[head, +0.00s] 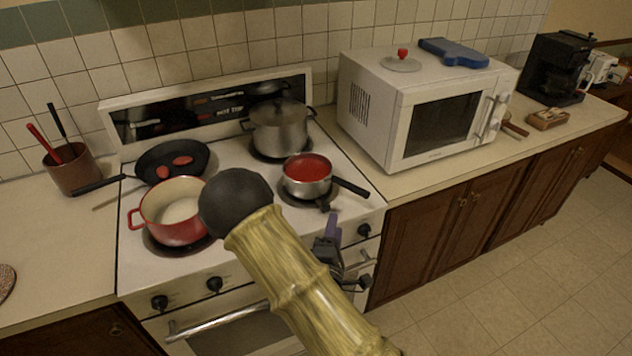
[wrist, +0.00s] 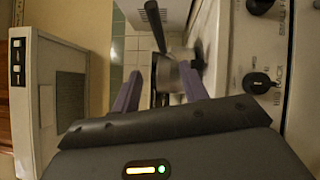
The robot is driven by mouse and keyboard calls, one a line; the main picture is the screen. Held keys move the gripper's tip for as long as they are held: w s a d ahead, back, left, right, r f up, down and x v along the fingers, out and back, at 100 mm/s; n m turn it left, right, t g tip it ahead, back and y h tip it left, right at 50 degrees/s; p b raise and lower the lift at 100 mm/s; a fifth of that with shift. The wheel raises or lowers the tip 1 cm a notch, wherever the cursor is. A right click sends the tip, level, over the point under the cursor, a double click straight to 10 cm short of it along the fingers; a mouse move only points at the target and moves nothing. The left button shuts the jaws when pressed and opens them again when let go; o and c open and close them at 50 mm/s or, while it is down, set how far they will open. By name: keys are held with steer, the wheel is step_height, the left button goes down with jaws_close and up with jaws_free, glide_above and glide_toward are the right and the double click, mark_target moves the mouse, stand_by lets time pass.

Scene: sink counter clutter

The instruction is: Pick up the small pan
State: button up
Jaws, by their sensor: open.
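My gripper (head: 330,245) is at the stove's front edge, below and in front of the pan, partly hidden by my arm. In the wrist view my gripper (wrist: 160,88) has its two purple fingers spread apart with nothing held. Much of the pan is hidden in that view.
A red pot (head: 170,234), a black frying pan (head: 150,168) and a lidded grey pot (head: 281,132) stand on the stove (head: 245,165). The white microwave (head: 365,115) is to the right. Stove knobs (wrist: 259,83) are close beside my gripper.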

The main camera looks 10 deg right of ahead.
mark_target(344, 186)
steer(key=p+x, duration=0.1)
steer(key=x, duration=1.1)
steer(key=shift+w+d+p, duration=0.15)
steer(key=shift+w+p, duration=0.15)
steer(key=shift+d, duration=0.1)
steer(key=shift+w+d+r+p, duration=0.1)
steer(key=shift+w+r+p, duration=0.05)
steer(key=shift+w+p, duration=0.2)
steer(key=p+x, duration=0.1)
steer(key=x, duration=0.2)
steer(key=shift+w+d, duration=0.1)
steer(key=shift+w, duration=0.1)
steer(key=shift+w+d, duration=0.1)
steer(key=shift+w, duration=0.3)
